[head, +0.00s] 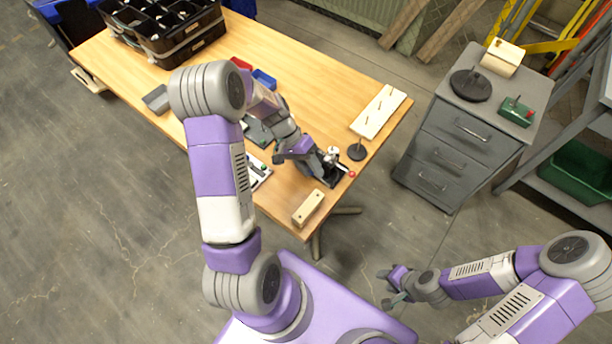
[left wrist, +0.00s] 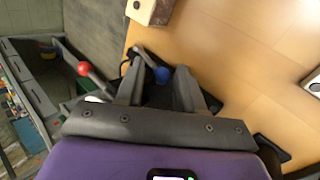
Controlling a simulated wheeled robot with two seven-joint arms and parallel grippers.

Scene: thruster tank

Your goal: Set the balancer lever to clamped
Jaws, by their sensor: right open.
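A small dark device (head: 329,172) stands near the table's front right corner, partly hidden by my left gripper. A red-knobbed lever (head: 351,174) sticks out at its right; in the left wrist view the red knob (left wrist: 84,68) is left of the fingers. A blue knob (left wrist: 162,74) shows between the fingers, with a gap on each side. I cannot tell which knob belongs to the balancer lever, or its setting. My left gripper (head: 324,160) is open over the device; its fingers (left wrist: 160,75) point at it. My right gripper (head: 389,287) is open and empty, off the table.
A wooden block (head: 308,207) lies at the table's front edge. A black round stand (head: 357,152) and a pale pegged board (head: 379,111) are just beyond the device. A grey drawer cabinet (head: 466,140) stands to the right across open floor. A black organizer (head: 165,30) is at the back left.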

